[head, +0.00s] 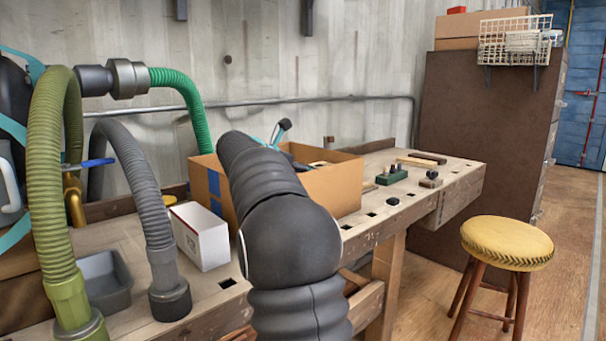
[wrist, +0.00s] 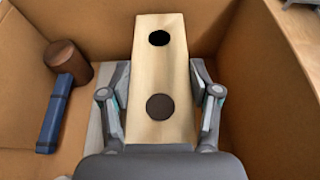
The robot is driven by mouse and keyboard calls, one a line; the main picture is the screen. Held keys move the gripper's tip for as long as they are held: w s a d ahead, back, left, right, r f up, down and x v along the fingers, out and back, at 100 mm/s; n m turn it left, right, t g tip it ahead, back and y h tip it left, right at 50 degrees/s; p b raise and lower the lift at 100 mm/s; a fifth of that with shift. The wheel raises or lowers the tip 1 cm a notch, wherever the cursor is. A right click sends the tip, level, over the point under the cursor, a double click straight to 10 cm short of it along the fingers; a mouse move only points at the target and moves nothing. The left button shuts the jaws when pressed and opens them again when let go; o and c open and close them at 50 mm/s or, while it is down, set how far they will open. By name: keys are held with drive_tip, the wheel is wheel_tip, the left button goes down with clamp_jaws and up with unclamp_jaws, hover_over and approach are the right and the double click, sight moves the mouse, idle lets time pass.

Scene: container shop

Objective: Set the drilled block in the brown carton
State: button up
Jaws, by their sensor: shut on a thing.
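The brown carton (head: 335,192) stands open on the workbench in the head view, partly hidden behind my arm. Its inside wall (wrist: 262,95) surrounds the wrist view. The drilled block (wrist: 160,75) is a pale wooden piece with two dark round holes. My gripper (wrist: 160,98) is shut on it, one finger on each side, and holds it within the carton's walls. I cannot tell whether the block touches the carton floor. In the head view my arm and the carton hide the block.
A mallet with a brown head (wrist: 68,62) and blue handle (wrist: 55,115) lies in the carton, left of the block. A white box (head: 200,236) and grey tray (head: 102,280) stand left of the carton. A green tool (head: 391,176) lies to its right. A yellow stool (head: 507,243) stands on the floor.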

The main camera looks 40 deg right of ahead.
drive_tip(key=shift+f, duration=0.6)
drive_tip(key=o, duration=1.4)
drive_tip(key=shift+o, duration=0.2)
drive_tip(key=shift+r, duration=0.5)
drive_tip(key=v, duration=1.2)
drive_tip(key=shift+p, duration=0.4)
drive_tip(key=shift+s+r, duration=0.1)
drive_tip(key=shift+s, duration=0.05)
